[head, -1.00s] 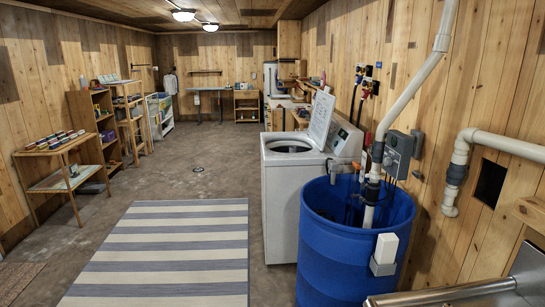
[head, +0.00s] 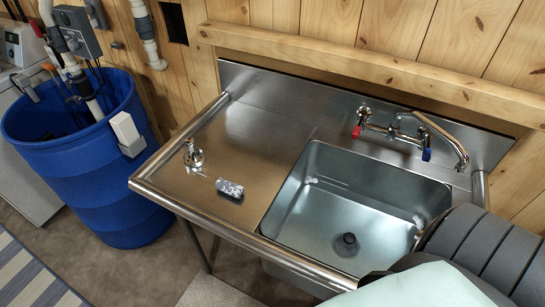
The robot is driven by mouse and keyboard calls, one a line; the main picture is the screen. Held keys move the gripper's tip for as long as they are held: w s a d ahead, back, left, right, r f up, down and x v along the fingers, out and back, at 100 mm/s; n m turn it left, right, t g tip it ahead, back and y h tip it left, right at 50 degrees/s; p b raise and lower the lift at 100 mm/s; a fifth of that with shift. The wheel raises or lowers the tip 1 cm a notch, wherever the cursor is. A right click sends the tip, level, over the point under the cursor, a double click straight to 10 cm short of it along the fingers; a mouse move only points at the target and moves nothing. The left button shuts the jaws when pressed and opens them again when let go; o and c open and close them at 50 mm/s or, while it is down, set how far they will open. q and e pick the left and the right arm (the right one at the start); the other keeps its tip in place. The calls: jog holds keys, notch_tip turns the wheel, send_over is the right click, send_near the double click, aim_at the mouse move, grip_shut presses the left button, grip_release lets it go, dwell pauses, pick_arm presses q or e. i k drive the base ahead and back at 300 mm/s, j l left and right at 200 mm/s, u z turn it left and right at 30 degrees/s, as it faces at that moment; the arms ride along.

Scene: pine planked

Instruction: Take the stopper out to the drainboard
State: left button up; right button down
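The steel sink basin (head: 325,192) is at the right of the head view. A dark round piece with a small raised knob, which looks like the stopper (head: 347,242), sits at the drain in the basin floor. I cannot tell how deep it is seated. The drainboard (head: 250,135) is the flat steel area left of the basin. Neither gripper is in view.
A faucet (head: 410,130) with red and blue handles reaches over the basin's back right. A raised steel rim (head: 165,190) edges the drainboard. A blue barrel (head: 85,150) stands to the left. The drainboard's back and middle are clear. A dark ribbed shape covers the basin's right front corner.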

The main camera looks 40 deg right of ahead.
aim_at(349, 237)
jog(key=z, duration=1.95)
jog(key=k+l, duration=0.1)
jog(key=l, duration=0.5)
